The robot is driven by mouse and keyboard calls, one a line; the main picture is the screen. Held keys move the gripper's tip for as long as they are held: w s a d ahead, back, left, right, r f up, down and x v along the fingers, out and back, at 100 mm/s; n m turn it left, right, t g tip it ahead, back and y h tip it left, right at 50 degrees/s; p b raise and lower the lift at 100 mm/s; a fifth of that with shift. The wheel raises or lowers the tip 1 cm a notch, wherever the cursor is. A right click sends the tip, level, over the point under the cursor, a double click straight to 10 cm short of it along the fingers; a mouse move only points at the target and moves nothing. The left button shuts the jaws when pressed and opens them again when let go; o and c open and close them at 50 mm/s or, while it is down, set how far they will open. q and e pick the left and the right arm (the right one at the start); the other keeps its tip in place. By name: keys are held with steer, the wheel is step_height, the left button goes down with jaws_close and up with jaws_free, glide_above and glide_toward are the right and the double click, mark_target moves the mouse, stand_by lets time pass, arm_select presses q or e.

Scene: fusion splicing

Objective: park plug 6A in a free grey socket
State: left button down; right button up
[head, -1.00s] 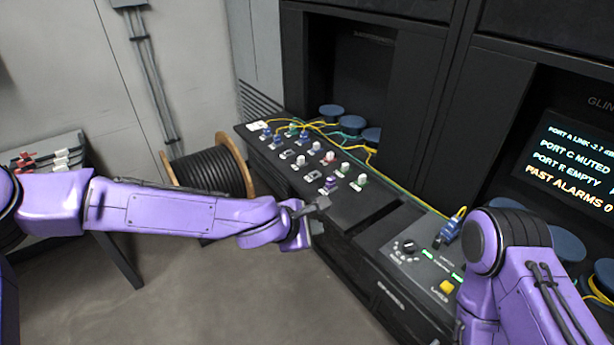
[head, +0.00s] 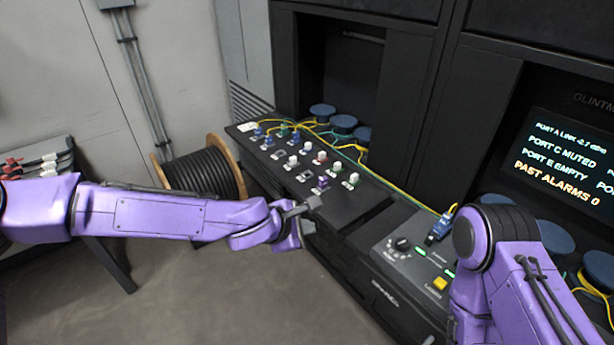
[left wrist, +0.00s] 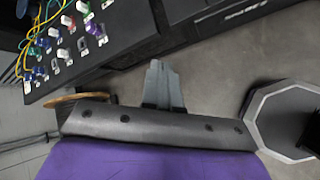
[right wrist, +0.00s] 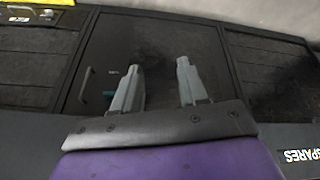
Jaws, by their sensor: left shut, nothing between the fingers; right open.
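The socket panel (head: 341,205) holds rows of coloured plugs: blue, green, white, red and purple. Socket faces without a plug show among them, one grey (head: 280,156) and another (head: 306,176). A blue plug (head: 442,226) stands on the console at the right with a yellow cable. Labels are too small to read, so I cannot tell which plug is 6A. My left gripper (head: 314,204) is shut and empty, near the panel's front edge; its fingers (left wrist: 163,85) touch in the left wrist view. My right gripper (right wrist: 157,85) is open and empty above dark panels; the head view hides it.
The console (head: 400,262) has a knob and a yellow button (head: 440,284). Yellow and green cables run along the panel's back edge. A cable reel (head: 205,172) stands on the floor behind my left arm. A screen (head: 560,165) is at the right.

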arm_select(q)
steer(key=s+a+f+m+g+y+b, duration=0.15)
steer(key=s+a+f, duration=0.3)
steer(key=f, duration=0.45)
steer(key=s+a+f+m+y+b, duration=0.1)
steer(key=s+a+f+m+y, duration=0.15)
steer(key=s+f, duration=0.4)
steer(key=s+a+f+m+g+y+b, duration=0.1)
steer(key=s+a+f, duration=0.25)
steer(key=f, duration=0.75)
steer(key=s+a+f+m+y+b, duration=0.2)
steer(key=s+a+f+m, duration=0.1)
steer(key=s+a, duration=0.5)
steer(key=s+a+f+m+g+y+b, duration=0.1)
steer(key=s+a+f+m+y+b, duration=0.1)
steer(key=s+a+f, duration=0.4)
steer(key=s+a+m, duration=0.1)
steer(key=s+a, duration=0.1)
steer(key=a, duration=0.3)
steer(key=shift+a+f+m+y, duration=0.15)
steer(key=shift+f+m+y, duration=0.15)
steer(key=shift+m, duration=0.1)
